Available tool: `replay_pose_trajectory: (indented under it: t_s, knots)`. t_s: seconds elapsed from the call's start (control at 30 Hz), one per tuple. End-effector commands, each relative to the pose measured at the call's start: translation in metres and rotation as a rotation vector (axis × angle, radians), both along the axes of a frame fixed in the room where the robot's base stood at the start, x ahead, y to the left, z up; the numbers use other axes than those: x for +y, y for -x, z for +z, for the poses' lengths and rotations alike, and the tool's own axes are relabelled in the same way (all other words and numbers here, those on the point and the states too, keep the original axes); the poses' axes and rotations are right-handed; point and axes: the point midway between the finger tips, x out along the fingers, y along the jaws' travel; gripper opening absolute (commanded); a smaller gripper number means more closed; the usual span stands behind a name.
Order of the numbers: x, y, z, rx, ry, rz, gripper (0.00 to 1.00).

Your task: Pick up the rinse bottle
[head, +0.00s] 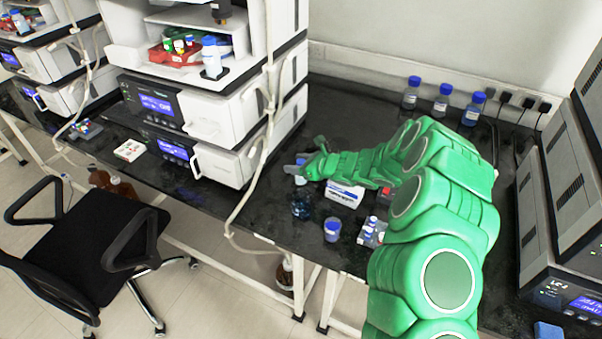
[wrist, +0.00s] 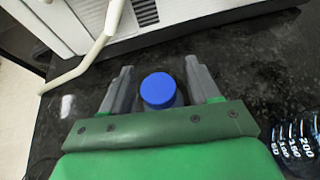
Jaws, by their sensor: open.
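A bottle with a round blue cap (wrist: 158,90) is between the two grey fingers of my gripper (wrist: 159,68) in the wrist view, seen from above. Its body is mostly hidden below the cap and behind the gripper's palm. Small gaps show on both sides of the cap, so the fingers are open around it without gripping. In the head view my gripper (head: 294,169) is at the bench's front left, by the bottle (head: 301,180), which is partly covered by it. The bottle appears upright on the black bench. No label naming it as the rinse bottle is readable.
A graduated glass beaker (wrist: 296,140) stands close to the right in the wrist view. A small blue-filled container (head: 332,231), a white box (head: 345,195) and a vial rack (head: 372,232) are nearby. Stacked instruments (head: 245,120) with hanging tubing (head: 262,150) stand left.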

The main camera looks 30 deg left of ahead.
Motion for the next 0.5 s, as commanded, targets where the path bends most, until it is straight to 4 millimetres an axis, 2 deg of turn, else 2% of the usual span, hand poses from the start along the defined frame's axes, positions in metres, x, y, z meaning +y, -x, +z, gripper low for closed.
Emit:
replay_pose_trajectory:
  t_s: [0.17,0.4,0.47,0.5]
  knots:
    - [-0.0001,-0.0001,0.0004,0.000,0.000,0.000,0.61]
    - [-0.0002,-0.0002,0.0005,0.000,0.000,0.000,0.24]
    - [-0.0002,-0.0002,0.0004,0.000,0.000,0.000,0.15]
    - [-0.0002,-0.0002,0.0004,0.000,0.000,0.000,0.13]
